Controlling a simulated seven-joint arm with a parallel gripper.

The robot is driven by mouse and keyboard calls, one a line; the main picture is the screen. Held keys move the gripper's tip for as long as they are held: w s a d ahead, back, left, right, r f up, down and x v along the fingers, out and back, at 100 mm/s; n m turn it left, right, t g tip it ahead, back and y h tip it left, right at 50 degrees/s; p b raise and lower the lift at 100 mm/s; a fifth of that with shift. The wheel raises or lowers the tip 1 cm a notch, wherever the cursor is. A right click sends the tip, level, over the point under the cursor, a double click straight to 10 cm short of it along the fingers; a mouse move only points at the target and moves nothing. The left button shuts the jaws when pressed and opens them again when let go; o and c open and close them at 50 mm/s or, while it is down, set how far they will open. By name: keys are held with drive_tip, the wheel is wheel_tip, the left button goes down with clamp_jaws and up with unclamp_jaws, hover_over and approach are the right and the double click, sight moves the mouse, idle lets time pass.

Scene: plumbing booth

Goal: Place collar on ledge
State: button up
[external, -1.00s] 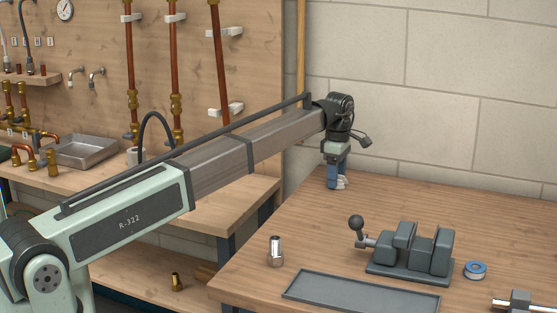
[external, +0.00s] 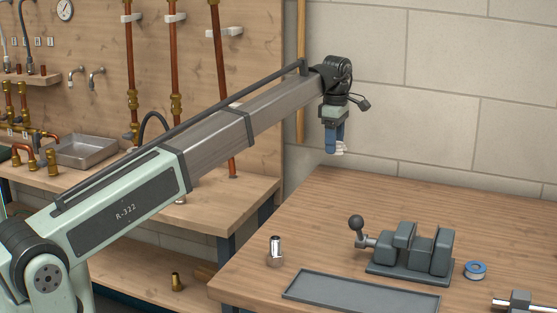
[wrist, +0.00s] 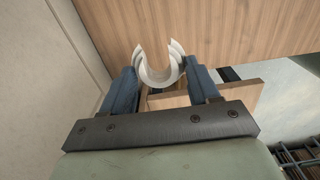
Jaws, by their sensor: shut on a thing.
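A white U-shaped collar (wrist: 158,81) sits between the two blue fingers of my gripper (wrist: 164,75) in the wrist view. My gripper is shut on it, with the collar's open side facing away from the palm. In the external view, my gripper (external: 336,143) points down above the far left end of the workbench, near the block wall. The collar (external: 340,150) shows there as a small pale shape at the fingertips, clear of the bench top. A small wooden shelf (external: 30,79) is fixed to the back panel at left; I cannot tell whether it is the ledge.
The workbench (external: 310,210) has free room below my gripper. Nearer stand a grey vise (external: 410,250), a metal fitting (external: 275,252), a shallow grey tray (external: 360,295) and a blue tape roll (external: 476,270). Copper pipes (external: 175,60) rise behind my arm.

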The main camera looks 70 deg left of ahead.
drive_tip(key=s+a+n, duration=0.1)
drive_tip(key=s+a, duration=0.6)
drive_tip(key=a, duration=0.3)
drive_tip(key=shift+s+f+n, duration=0.15)
drive_tip(key=shift+s+n, duration=0.15)
drive_tip(key=shift+n, duration=0.6)
drive_tip(key=s+a, duration=0.1)
drive_tip(key=s, duration=0.2)
drive_tip(key=s+a, duration=0.1)
drive_tip(key=s, duration=0.2)
drive_tip(key=s+a+f, duration=0.1)
drive_tip(key=s+a, duration=0.1)
drive_tip(key=s, duration=0.2)
drive_tip(key=shift+a+f, duration=0.1)
drive_tip(key=n, duration=0.2)
hover_over(210, 207)
wheel_tip(210, 207, down, 3)
drive_tip(key=shift+f, duration=0.15)
drive_tip(key=shift+f, duration=5)
drive_tip(key=o, duration=1)
